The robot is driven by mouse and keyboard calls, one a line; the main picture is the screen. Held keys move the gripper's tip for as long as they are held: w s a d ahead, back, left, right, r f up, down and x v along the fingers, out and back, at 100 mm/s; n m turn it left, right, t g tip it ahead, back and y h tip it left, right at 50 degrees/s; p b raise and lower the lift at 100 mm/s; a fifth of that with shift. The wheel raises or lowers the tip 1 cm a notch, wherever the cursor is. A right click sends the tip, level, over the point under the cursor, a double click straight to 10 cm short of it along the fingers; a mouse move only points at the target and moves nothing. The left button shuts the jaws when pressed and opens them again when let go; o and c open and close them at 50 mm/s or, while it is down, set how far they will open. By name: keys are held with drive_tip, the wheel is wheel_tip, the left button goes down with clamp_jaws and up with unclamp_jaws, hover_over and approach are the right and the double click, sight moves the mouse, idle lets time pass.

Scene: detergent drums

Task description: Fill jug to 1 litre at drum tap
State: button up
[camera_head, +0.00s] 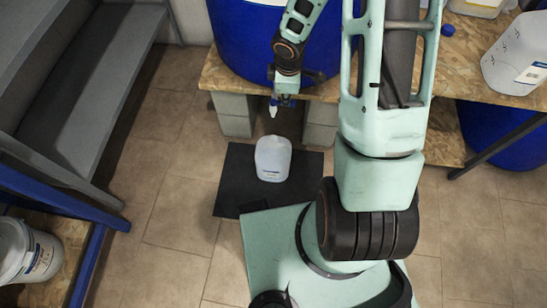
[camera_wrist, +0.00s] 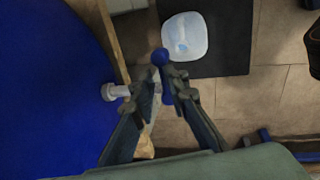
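A blue drum (camera_head: 255,45) lies on a wooden stand, and it fills the left of the wrist view (camera_wrist: 50,90). Its pale tap (camera_wrist: 117,91) sticks out at the drum's edge and has a blue handle with a round knob (camera_wrist: 160,57). My gripper (camera_head: 285,100) is at the tap; in the wrist view (camera_wrist: 163,87) its fingers stand apart on either side of the blue handle, which lies closer to the right finger. A translucent white jug (camera_head: 273,158) stands upright on a black mat (camera_head: 232,185) below the tap. Its fill level is unclear.
Grey blocks (camera_head: 232,115) support the wooden stand (camera_head: 215,75). Another clear jug (camera_head: 515,60) stands on the right-hand board. A white bucket (camera_head: 27,252) sits on a shelf at lower left. Grey steps (camera_head: 90,100) are on the left. Tiled floor left of the mat is clear.

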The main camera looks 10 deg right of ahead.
drive_tip(key=shift+s+d+f, duration=0.3)
drive_tip(key=shift+d+f, duration=0.1)
drive_tip(key=shift+f, duration=0.05)
drive_tip(key=shift+w+r, duration=0.15)
drive_tip(key=shift+w, duration=0.1)
drive_tip(key=o, duration=0.5)
drive_tip(key=shift+a+r+p, duration=0.1)
drive_tip(key=shift+p, duration=0.2)
drive_tip(key=shift+w+p+v, duration=0.1)
drive_tip(key=shift+p+v, duration=0.85)
drive_tip(key=shift+v, duration=0.1)
drive_tip(key=shift+w+p+v, duration=0.15)
drive_tip(key=shift+p+v, duration=0.75)
drive_tip(key=shift+v, duration=0.2)
drive_tip(key=shift+r, duration=0.1)
